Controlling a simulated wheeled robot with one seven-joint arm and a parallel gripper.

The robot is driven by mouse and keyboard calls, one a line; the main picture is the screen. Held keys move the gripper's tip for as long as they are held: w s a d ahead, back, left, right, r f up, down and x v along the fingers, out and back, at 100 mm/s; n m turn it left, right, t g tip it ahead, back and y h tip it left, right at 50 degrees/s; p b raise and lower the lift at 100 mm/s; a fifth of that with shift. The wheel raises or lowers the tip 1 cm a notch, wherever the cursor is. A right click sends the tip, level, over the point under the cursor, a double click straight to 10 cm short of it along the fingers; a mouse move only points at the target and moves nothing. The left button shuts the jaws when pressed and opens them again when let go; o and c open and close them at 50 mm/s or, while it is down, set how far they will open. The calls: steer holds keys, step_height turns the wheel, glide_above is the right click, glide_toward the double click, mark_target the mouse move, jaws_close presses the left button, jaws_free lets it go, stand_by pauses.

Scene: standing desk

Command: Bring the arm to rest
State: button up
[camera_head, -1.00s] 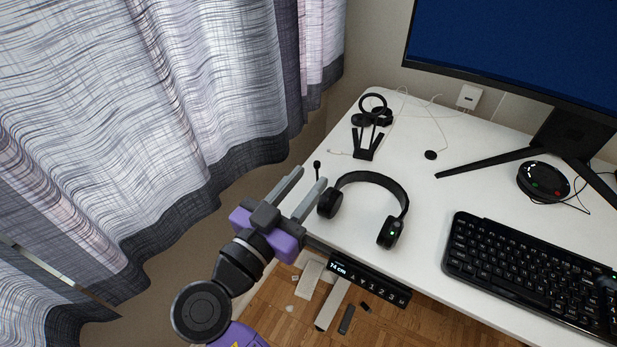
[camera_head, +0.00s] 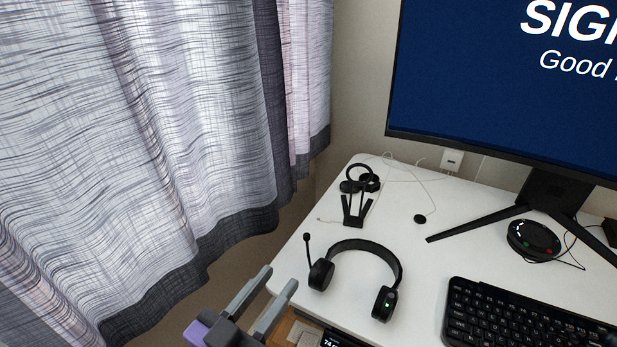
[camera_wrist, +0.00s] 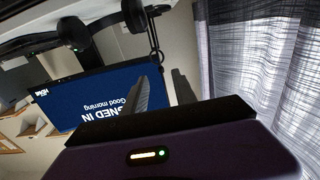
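My gripper (camera_head: 280,279) is at the bottom of the head view, off the desk's left front corner. Its two grey fingers are apart with nothing between them. In the wrist view the fingers (camera_wrist: 163,80) also show apart and empty. The rest of my arm is mostly below the head picture. A black headset (camera_head: 362,249) with a boom microphone lies on the white desk (camera_head: 405,285), to the right of my gripper and apart from it.
A black stand (camera_head: 355,212) is at the desk's back left. The monitor (camera_head: 470,90) shows a sign-in text. A round black device (camera_head: 534,240) and a keyboard (camera_head: 520,318) are at the right. A curtain (camera_head: 160,130) hangs on the left.

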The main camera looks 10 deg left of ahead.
steer(key=w+a+n+t+y, duration=0.1)
steer(key=w+a+n+y, duration=0.1)
steer(key=a+n+y, duration=0.35)
steer(key=s+a+f+n+g+y+p, duration=0.1)
steer(key=s+f+n+g+y+p, duration=0.15)
steer(key=f+n+y, duration=0.35)
steer(key=s+d+r+m+h+p, duration=0.1)
steer(key=s+d+r+m+p, duration=0.1)
steer(key=s+d, duration=0.7)
steer(key=s+d+r+m+h+p, duration=0.2)
steer(key=s+d, duration=0.7)
steer(key=d, duration=0.6)
steer(key=s+d+r+m+h+p, duration=0.1)
steer(key=s+d+r+m+p, duration=0.2)
steer(key=s+d, duration=0.6)
steer(key=d+r+p, duration=0.2)
steer(key=d, duration=0.1)
steer(key=shift+s+d+g+h, duration=0.15)
steer(key=shift+d+g+h, duration=0.2)
